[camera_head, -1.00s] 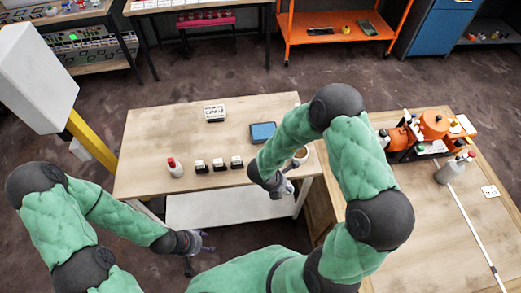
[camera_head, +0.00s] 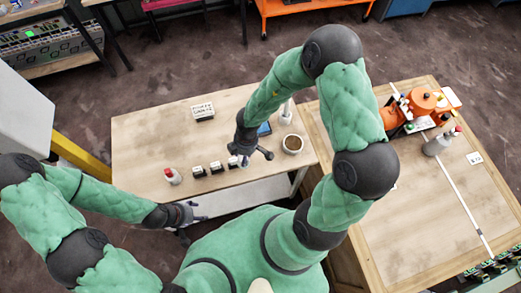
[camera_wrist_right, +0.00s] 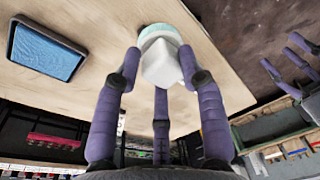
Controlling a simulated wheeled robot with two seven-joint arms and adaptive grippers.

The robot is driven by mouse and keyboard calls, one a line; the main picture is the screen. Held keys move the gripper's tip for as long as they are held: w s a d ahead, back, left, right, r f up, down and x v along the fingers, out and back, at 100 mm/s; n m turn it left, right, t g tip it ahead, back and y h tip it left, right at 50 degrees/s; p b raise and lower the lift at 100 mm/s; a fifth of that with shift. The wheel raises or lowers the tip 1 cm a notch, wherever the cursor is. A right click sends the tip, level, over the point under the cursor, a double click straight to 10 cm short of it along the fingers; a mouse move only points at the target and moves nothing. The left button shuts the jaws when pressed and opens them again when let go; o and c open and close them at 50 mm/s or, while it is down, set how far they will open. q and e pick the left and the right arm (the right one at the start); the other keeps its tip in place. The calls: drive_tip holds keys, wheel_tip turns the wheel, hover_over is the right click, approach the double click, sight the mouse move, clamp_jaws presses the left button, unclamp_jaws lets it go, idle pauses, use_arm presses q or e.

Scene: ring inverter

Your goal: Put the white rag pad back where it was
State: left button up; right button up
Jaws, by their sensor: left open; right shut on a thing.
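The white rag pad (camera_wrist_right: 162,66) is a folded white piece with a teal band at its far end. In the right wrist view it sits between the fingertips of my right gripper (camera_wrist_right: 160,72), which is shut on it. The pale worktop shows behind it. In the head view my right gripper (camera_head: 254,155) is over the front right part of the worktable (camera_head: 150,135), and the pad is mostly hidden there. My left gripper (camera_head: 190,215) is open and empty in front of the table's front edge.
A row of small dark blocks with white tops (camera_head: 216,167) and a red-capped bottle (camera_head: 172,176) stand along the front edge. A blue-screened tray (camera_wrist_right: 46,50), a brown-filled cup (camera_head: 292,144) and a labelled box (camera_head: 203,112) are nearby. The table's left part is clear.

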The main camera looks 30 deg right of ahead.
drive_tip(key=w+d+f, duration=0.1)
drive_tip(key=d+f, duration=0.1)
drive_tip(key=d, duration=0.1)
drive_tip(key=w+d+f, duration=0.1)
drive_tip(key=d+f, duration=0.2)
drive_tip(key=w+d+f, duration=0.1)
drive_tip(key=d+f, duration=0.1)
drive_tip(key=d, duration=0.1)
drive_tip(key=shift+f, duration=0.25)
drive_tip(key=f, duration=0.2)
drive_tip(key=f+b, duration=0.1)
drive_tip(key=shift+w+d+f, duration=0.1)
drive_tip(key=shift+d+f, duration=0.1)
drive_tip(key=shift+f, duration=0.2)
drive_tip(key=shift+r, duration=0.1)
drive_tip(key=o, duration=1.3)
